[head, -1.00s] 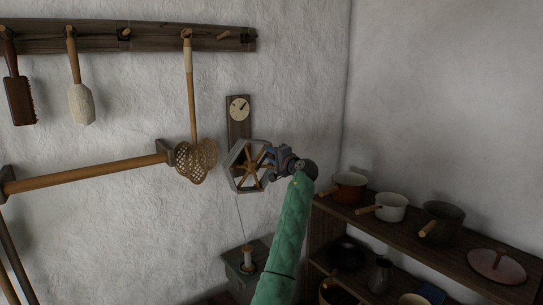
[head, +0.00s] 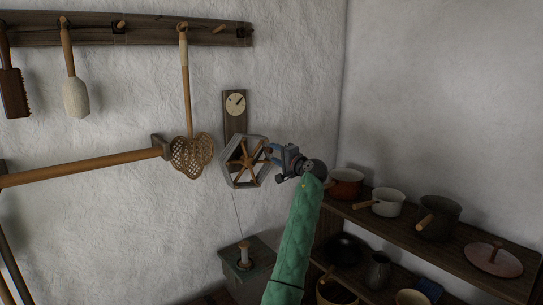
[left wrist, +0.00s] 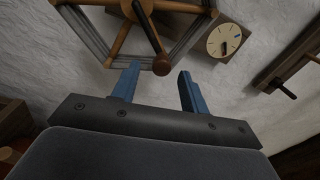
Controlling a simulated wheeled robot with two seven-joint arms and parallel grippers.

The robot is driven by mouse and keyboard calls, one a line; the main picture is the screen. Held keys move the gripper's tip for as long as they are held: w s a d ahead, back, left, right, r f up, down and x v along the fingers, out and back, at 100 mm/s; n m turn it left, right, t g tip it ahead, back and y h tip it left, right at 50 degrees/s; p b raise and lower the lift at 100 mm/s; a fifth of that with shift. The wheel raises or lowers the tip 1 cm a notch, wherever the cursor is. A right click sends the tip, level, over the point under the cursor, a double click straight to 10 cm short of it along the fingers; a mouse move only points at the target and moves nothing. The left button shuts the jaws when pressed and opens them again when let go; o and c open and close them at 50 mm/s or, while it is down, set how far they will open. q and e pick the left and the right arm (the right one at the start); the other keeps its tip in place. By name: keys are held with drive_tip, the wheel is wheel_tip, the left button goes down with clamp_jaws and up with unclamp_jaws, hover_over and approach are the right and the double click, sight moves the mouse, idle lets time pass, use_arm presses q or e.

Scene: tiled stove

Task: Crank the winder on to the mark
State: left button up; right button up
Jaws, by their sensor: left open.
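The winder (head: 246,162) is a hexagonal grey frame with a wooden spoked wheel, mounted on the white wall. Its round wooden knob (left wrist: 162,65) shows in the left wrist view, just ahead of and between my fingertips. I cannot tell whether they touch it. A dial (head: 236,104) with a dark hand sits on a board above the winder; it also shows in the left wrist view (left wrist: 224,42). Its mark is too small to tell. My left gripper (head: 269,153) is open at the winder's right side. My right gripper is out of view.
A cord runs down from the winder to a spool on a grey-green box (head: 254,272). A shelf (head: 450,246) with several pots stands at the right. A wooden rail (head: 85,172) and a rack (head: 150,32) with hanging tools are at the left.

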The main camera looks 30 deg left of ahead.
use_arm(q)
drive_tip(key=shift+v, duration=1)
